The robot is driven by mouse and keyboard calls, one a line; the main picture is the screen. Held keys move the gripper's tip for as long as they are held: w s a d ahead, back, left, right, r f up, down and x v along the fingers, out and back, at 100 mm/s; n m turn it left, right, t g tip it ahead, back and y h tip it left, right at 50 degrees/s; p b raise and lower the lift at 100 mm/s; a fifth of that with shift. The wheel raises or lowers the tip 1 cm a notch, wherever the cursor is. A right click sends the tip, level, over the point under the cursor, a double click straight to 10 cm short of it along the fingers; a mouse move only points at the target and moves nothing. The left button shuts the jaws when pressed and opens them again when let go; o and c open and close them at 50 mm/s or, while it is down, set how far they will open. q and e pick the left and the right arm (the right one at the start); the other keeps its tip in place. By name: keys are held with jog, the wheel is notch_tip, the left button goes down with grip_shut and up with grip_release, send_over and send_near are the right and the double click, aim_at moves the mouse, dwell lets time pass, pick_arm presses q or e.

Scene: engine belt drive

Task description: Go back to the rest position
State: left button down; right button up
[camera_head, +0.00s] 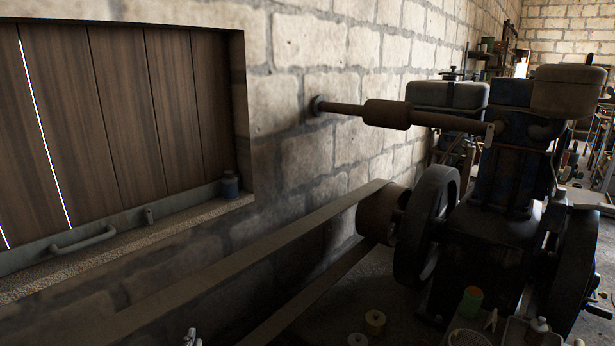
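A small grey metallic piece, which looks like the tip of my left gripper (191,338), shows at the bottom edge left of the middle. The rest of it is cut off, so I cannot tell whether it is open or shut or holds anything. I see no clear part of my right gripper. The engine (505,190) stands at the right with dark flywheels. A long flat belt (270,238) runs from the lower left to a pulley (378,213) beside the near flywheel (425,225).
A stone block wall (300,95) runs along the left and back.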

pick_arm(q)
jog(key=s+d+f+m+g+h, duration=0.1)
jog(key=s+d+f+g+h, duration=0.1)
jog(key=s+f, duration=0.75)
jog(key=s+d+f+m+g+h, duration=0.1)
jog(key=s+d+f+g, duration=0.1)
jog(key=s+f, duration=0.75)
jog(key=s+f+g, duration=0.2)
jog(key=s+f, duration=0.1)
jog(key=s, duration=1)
jog(key=s+f+g, duration=0.2)
jog(key=s+g, duration=0.1)
jog(key=s, duration=1.1)
jog(key=w+r+t+p, duration=0.1)
jog(key=w+r+p, duration=0.2)
jog(key=r+p, duration=0.5)
jog(key=w+r+t+p, duration=0.1)
jog(key=w+r+p, duration=0.2)
jog(key=r+p, duration=0.5)
jog(key=shift+r+n+p, duration=0.35)
jog(key=shift+n+p, duration=0.05)
jog(key=shift+p, duration=0.45)
pick_arm(e)
jog(key=w+r+t, duration=0.1)
jog(key=w+r, duration=0.3)
jog(key=r, duration=1.2)
jog(key=shift+w+r, duration=0.2)
jog(key=shift+r, duration=0.2)
